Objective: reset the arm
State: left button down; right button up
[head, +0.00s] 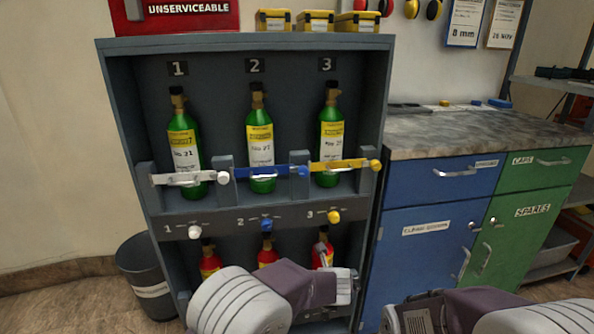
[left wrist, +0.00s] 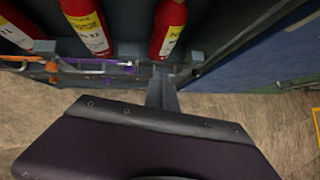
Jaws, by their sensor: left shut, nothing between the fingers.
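My left gripper (head: 321,252) is in front of the right red bottle (head: 330,258) in the lower bay of the grey rack (head: 245,42). In the left wrist view its fingers (left wrist: 163,78) are shut and empty, just below the right red bottle (left wrist: 167,30); I cannot tell whether they touch anything. My left arm hides part of the lower bay. My right arm enters at the lower right of the head view; its gripper is out of frame. Three green bottles stand upright in the upper bay behind white (head: 170,179), blue (head: 255,172) and yellow (head: 335,166) bars.
White (head: 194,232), blue (head: 267,225) and yellow (head: 334,217) knobs sit on the rack's middle panel. Blue (head: 425,250) and green (head: 508,235) cabinets under a worktop (head: 470,130) stand at the right. A grey bin (head: 145,262) stands at the left.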

pick_arm(q)
jog(key=w+a+r+m+t+p, duration=0.1)
jog(key=a+r+m, duration=0.1)
jog(key=a+r, duration=0.35)
jog(key=w+a+r+m+y, duration=0.1)
jog(key=a+r, duration=0.1)
jog(key=a, duration=0.7)
jog(key=w+a+r+m+t+p, duration=0.1)
jog(key=a+r+m, duration=0.1)
jog(key=a+r, duration=0.35)
jog(key=s+a+f+m+g, duration=0.3)
jog(key=s+f+m, duration=0.1)
jog(key=s+m, duration=0.55)
jog(key=s+a+f+m+g, duration=0.3)
jog(key=s+f+m, duration=0.2)
jog(key=s+m, duration=0.45)
jog(key=s+a+f+m+g, duration=0.2)
jog(key=s+f+m+g, duration=0.15)
jog(key=s+m, duration=0.65)
notch_tip(320, 180, up, 37)
jog(key=w+m+p, duration=0.1)
jog(key=p, duration=3.7)
jog(key=shift+w+r, duration=0.15)
jog(key=shift+w, duration=0.1)
